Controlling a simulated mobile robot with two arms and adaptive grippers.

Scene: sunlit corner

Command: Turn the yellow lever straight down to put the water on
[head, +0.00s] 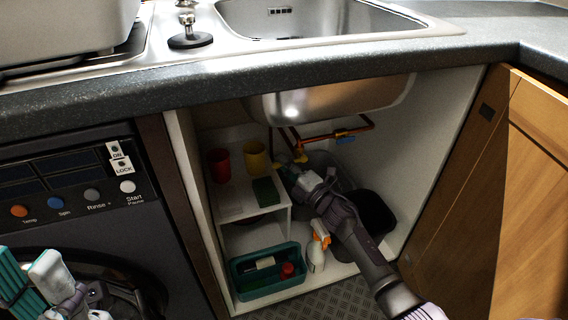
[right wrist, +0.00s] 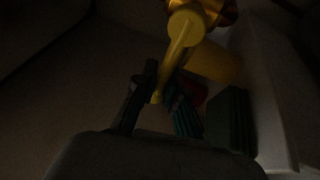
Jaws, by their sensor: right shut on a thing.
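The yellow lever (right wrist: 174,62) hangs from a round yellow hub on a brassy fitting in the right wrist view, its free end slanting down and left. My right gripper (right wrist: 160,92) is shut on the lever's lower end, one finger on each side. In the head view my right gripper (head: 286,170) reaches into the open sink cabinet, at the yellow fitting (head: 299,156) on the copper pipe; it largely hides the lever there. My left gripper (head: 45,280) is at the lower left, in front of the washing machine; its jaw gap is unclear.
A white shelf (head: 285,203) left of my right gripper holds a red cup (head: 220,165), a yellow cup (head: 255,157) and a green sponge (head: 266,191). Below are a teal caddy (head: 268,287), a spray bottle (head: 316,254) and a black bin (head: 375,213). The sink bowl (head: 330,103) hangs above.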

